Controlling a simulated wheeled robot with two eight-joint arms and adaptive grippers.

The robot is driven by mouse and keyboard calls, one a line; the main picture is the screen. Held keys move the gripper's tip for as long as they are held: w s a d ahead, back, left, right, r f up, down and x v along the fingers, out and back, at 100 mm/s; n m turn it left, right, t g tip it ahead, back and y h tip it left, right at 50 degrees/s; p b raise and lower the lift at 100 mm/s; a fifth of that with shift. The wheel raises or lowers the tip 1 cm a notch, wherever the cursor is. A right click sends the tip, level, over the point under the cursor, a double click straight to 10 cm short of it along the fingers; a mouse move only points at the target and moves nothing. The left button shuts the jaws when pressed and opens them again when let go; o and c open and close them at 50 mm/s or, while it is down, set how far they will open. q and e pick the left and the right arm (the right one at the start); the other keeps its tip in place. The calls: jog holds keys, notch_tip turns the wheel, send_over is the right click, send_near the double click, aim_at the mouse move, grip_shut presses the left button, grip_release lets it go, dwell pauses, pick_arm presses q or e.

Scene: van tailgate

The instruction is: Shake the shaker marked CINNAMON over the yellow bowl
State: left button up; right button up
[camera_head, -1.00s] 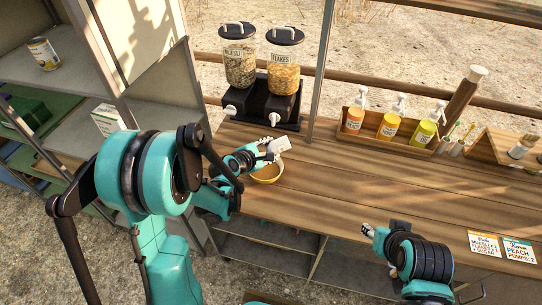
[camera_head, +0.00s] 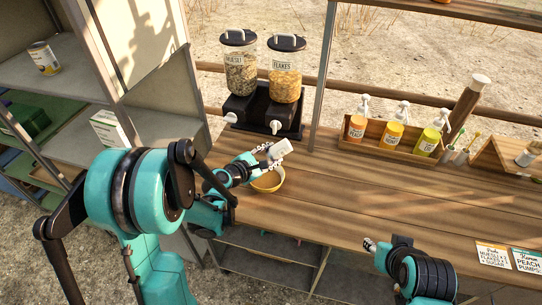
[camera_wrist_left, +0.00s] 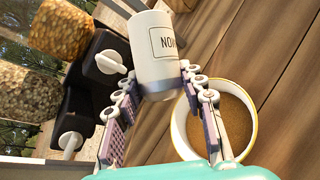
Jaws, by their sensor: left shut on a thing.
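A white shaker (camera_head: 279,149) is in my left gripper (camera_head: 264,160), which is shut on it. In the left wrist view the shaker (camera_wrist_left: 152,45) has its grey end low, and its label letters look upside down; only part of the word shows, like the end of CINNAMON. My left gripper's fingers (camera_wrist_left: 157,84) clasp the sides near that grey end. The yellow bowl (camera_head: 269,187) stands on the counter just below the shaker. In the left wrist view the bowl (camera_wrist_left: 182,130) has a brown filling. My right gripper (camera_head: 370,244) is near the counter's front edge; its fingers are too small to read.
Two dispensers, muesli (camera_head: 240,72) and flakes (camera_head: 285,75), stand behind the bowl. A wooden rack (camera_head: 372,137) of pump bottles is at the back right. Two order cards (camera_head: 493,256) lie at the front right. The middle counter is clear.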

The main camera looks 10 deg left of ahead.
aim_at(274, 146)
pick_arm(q)
notch_tip(274, 146, up, 4)
jog(key=shift+f+p, duration=0.1)
jog(key=shift+p, duration=1)
jog(key=shift+f, duration=0.1)
notch_tip(274, 146, down, 6)
jog(key=b, duration=0.5)
jog(key=shift+r+b, duration=0.25)
jog(key=shift+b, duration=0.05)
jog(key=shift+r, duration=0.25)
notch_tip(274, 146, up, 5)
jog(key=p, duration=0.4)
jog(key=shift+r, duration=0.15)
jog(key=shift+f, duration=0.2)
